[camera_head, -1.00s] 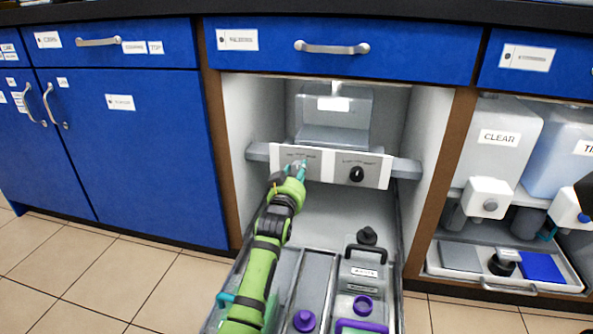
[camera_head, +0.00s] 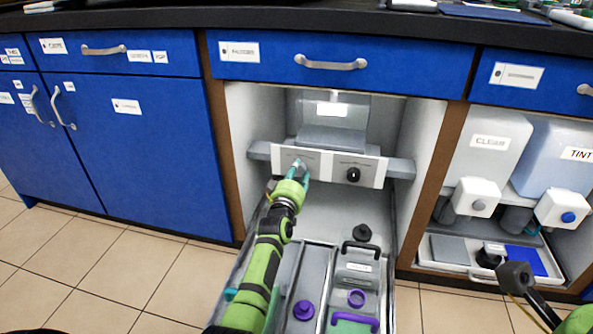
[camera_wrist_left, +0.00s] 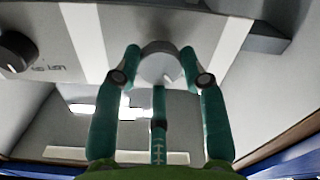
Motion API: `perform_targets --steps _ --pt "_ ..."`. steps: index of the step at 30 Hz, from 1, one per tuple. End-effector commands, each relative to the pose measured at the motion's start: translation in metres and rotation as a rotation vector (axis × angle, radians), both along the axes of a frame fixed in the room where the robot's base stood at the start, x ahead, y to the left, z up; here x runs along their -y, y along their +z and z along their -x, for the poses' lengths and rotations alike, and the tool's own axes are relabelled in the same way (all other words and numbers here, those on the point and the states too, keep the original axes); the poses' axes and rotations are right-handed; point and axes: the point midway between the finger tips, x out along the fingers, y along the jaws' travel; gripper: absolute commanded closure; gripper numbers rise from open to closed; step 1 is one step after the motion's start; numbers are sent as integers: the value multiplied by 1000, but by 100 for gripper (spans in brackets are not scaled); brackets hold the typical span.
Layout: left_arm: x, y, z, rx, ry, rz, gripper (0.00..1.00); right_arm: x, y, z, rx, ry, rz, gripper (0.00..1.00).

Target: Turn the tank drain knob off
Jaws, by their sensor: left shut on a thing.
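A white control panel (camera_head: 328,166) spans the open cabinet bay below a grey tank (camera_head: 331,122). My left gripper (camera_head: 299,168) is at the panel's left end, over the left knob, which its fingers mostly hide in the head view. In the left wrist view the teal fingers of the left gripper (camera_wrist_left: 160,78) are shut on the sides of a light grey round knob (camera_wrist_left: 160,62). The panel's other knob (camera_head: 353,174) is black and free; it also shows in the left wrist view (camera_wrist_left: 16,50). The panel's lettering is too blurred to read.
Below the panel is a pulled-out drawer with grey lids, a black handle (camera_head: 361,247) and purple caps (camera_head: 304,309). At right, a clear tank (camera_head: 490,150) and a tint tank (camera_head: 568,160) stand above a tray (camera_head: 470,269). Part of my right arm shows at lower right.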

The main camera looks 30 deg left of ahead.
Motion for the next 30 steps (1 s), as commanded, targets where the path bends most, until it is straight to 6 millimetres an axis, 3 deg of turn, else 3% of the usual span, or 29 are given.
perform_targets --steps 17,18,19,30 --pt "2 -5 0 -2 -4 34 90 0 -2 0 -10 0 0 60" --pt "2 -5 0 -2 -4 34 46 0 -2 0 -10 0 0 60" --pt "2 -5 0 -2 -4 34 34 0 -2 0 -10 1 0 60" --pt "1 -2 1 5 -2 31 34 1 -2 0 -9 -1 0 60"
